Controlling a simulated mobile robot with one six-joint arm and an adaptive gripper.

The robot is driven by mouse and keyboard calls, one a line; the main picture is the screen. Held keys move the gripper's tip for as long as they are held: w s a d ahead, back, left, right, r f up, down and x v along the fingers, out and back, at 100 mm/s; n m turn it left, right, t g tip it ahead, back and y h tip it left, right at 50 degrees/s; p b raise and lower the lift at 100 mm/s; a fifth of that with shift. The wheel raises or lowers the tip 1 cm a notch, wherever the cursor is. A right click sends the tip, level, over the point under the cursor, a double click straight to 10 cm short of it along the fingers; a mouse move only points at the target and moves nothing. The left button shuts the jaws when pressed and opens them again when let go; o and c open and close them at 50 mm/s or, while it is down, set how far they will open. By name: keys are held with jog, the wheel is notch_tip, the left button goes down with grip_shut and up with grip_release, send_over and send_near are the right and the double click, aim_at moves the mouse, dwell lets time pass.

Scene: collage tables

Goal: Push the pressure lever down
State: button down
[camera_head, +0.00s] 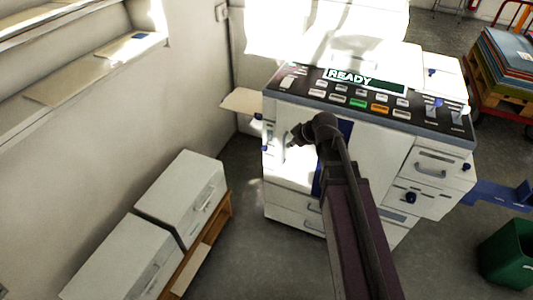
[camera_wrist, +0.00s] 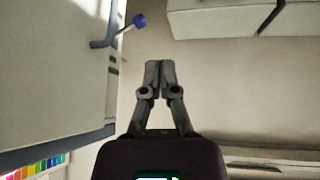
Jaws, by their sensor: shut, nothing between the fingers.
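A grey lever with a blue knob (camera_wrist: 140,21) sticks out from the side of the white machine (camera_wrist: 50,75) in the wrist view. A blue knob (camera_head: 257,117) also shows at the machine's left side in the head view, beside a beige side tray. I cannot tell for certain that either is the pressure lever. My gripper (camera_wrist: 160,66) is shut and empty, its fingertips together. In the wrist view it is apart from the lever, below and right of the knob. In the head view my gripper (camera_head: 294,137) is in front of the machine's left front, partly hidden by my arm.
The machine's top panel reads READY (camera_head: 350,77). White cabinets (camera_head: 183,195) stand on a wooden base at the left. A green bin (camera_head: 508,255) and a loaded cart (camera_head: 500,75) are at the right. Floor shows between the cabinets and the machine.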

jog(key=w+a+n+t+y+b, duration=0.1)
jog(key=w+a+n+b, duration=0.1)
jog(key=w+a+n, duration=0.1)
jog(key=shift+w+a+f+n+t+y, duration=0.35)
jog(key=shift+w+f+y, duration=0.1)
jog(key=shift+w, duration=0.45)
jog(key=shift+f+b, duration=0.1)
jog(key=shift+b, duration=0.2)
jog(key=b, duration=0.7)
send_over(266, 145)
jog(key=s, duration=0.4)
notch_tip(266, 145, down, 7)
jog(key=shift+w+d+f+b, duration=0.1)
jog(key=shift+w+f+b, duration=0.3)
jog(key=shift+f+b, duration=0.45)
jog(key=shift+w+d+f+b, duration=0.1)
jog(key=shift+w+f+b, duration=0.3)
jog(key=shift+f+b, duration=0.4)
